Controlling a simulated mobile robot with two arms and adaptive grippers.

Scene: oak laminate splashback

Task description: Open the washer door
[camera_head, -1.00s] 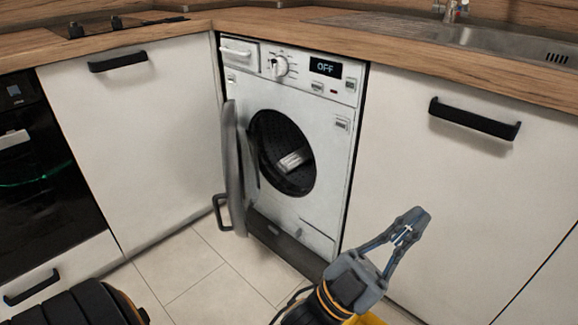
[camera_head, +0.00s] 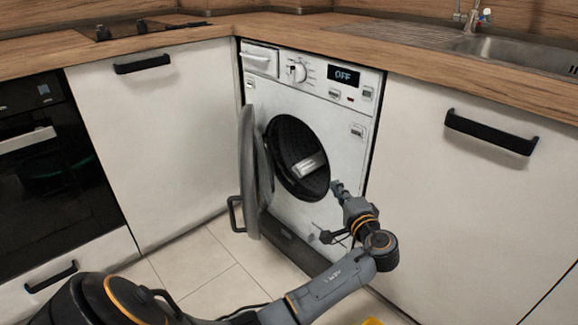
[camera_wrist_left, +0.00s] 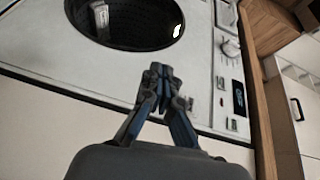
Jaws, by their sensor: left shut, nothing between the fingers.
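The white washer (camera_head: 346,134) stands between the cabinets, its display reading OFF. Its round grey door (camera_head: 248,170) is swung wide open at the left and shows nearly edge-on. The dark drum opening (camera_head: 287,140) is exposed, with a pale object (camera_head: 309,165) inside; the opening also shows in the left wrist view (camera_wrist_left: 140,30). My left gripper (camera_head: 336,186) is at the lower right of the opening, apart from the door. In the left wrist view its fingers (camera_wrist_left: 160,74) meet at the tips with nothing between them. My right gripper is out of view.
A black handle (camera_head: 233,214) shows beside the door's lower edge. White cabinet fronts flank the washer, on the left (camera_head: 160,135) and right (camera_head: 455,200), with black handles. A wooden worktop (camera_head: 320,37) runs above. Tiled floor (camera_head: 200,268) is clear in front.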

